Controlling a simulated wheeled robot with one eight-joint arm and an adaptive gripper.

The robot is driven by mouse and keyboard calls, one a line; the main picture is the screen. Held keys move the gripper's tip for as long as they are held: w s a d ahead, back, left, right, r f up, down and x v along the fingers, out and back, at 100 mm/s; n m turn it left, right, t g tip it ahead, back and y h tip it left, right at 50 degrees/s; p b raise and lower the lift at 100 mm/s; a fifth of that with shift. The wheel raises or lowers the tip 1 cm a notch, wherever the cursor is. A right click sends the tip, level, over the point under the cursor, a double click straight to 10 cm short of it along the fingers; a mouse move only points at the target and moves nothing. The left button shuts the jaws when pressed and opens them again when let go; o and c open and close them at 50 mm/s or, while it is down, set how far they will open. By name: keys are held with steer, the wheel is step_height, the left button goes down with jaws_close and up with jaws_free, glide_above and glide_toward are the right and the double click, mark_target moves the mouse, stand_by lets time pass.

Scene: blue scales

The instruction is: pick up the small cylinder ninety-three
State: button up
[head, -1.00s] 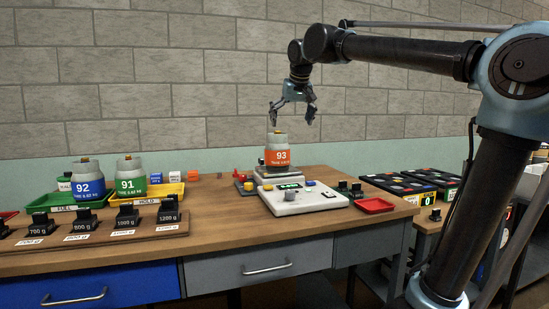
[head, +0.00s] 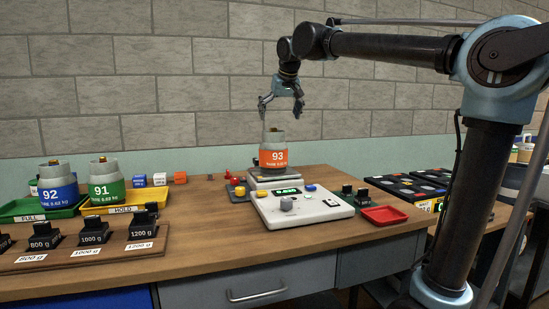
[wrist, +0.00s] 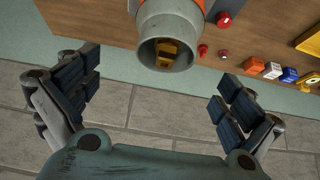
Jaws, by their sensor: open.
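The cylinder 93 (head: 273,156), grey with an orange label band, stands upright on the pan of the scale (head: 298,204) on the bench. In the wrist view its round grey collar (wrist: 169,50), with a brass valve inside, shows at the top centre. My gripper (head: 281,117) is above the cylinder, pointing down, with its fingers apart. In the wrist view the two dark-padded fingers (wrist: 160,103) are wide apart, with nothing between them; the collar lies beyond them. The gripper appears apart from the cylinder.
Cylinder 92 (head: 57,189) stands in a green FULL tray and cylinder 91 (head: 106,183) in a yellow HOLD tray at left. Black weights (head: 93,232) line the front left. A red tray (head: 384,215) lies right of the scale. The brick wall (head: 180,80) is behind.

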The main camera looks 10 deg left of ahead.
mark_target(272, 141)
steer(key=x, duration=1.3)
steer(key=shift+s+a+f, duration=0.1)
steer(key=shift+s+a, duration=0.15)
steer(key=shift+a, duration=0.05)
steer(key=c, duration=1.6)
steer(key=shift+o, duration=0.2)
